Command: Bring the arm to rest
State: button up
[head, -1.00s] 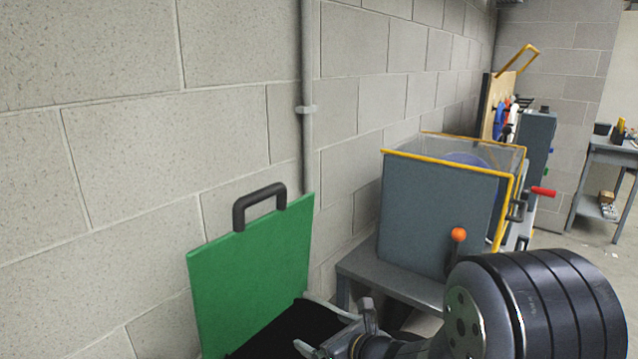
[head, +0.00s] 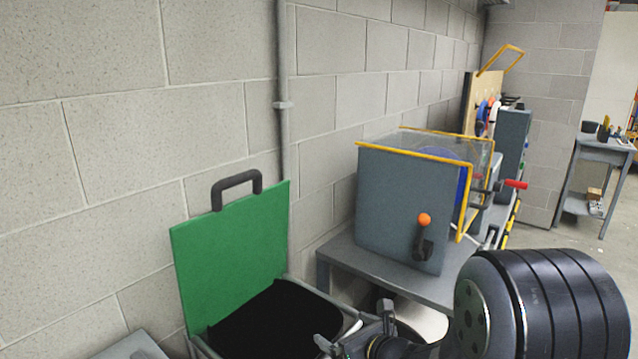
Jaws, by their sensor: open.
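My gripper (head: 340,332) is at the bottom middle of the head view, with its jaws apart and nothing seen between them. It is in front of the dark opening (head: 268,322) of a bin whose green lid (head: 235,262) stands raised, with a black handle on top. I cannot tell how far the gripper is from the bin's rim. My dark, ribbed arm link fills the lower right and hides part of the floor and of the bench behind it.
A grey machine box (head: 400,208) with a yellow-edged clear cover and an orange-knobbed lever stands on a grey bench (head: 345,262) right of the bin. A block wall with a pipe (head: 283,150) runs behind. A small table (head: 602,155) stands far right, with open floor before it.

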jog(key=w+d+f+m+t+h+b, duration=0.1)
jog(key=d+f+m+h, duration=0.1)
jog(key=d, duration=0.7)
jog(key=shift+d+f+m+h, duration=0.15)
jog(key=shift+d+m+h, duration=0.1)
jog(key=shift+m+h, duration=0.3)
jog(key=shift+w, duration=0.1)
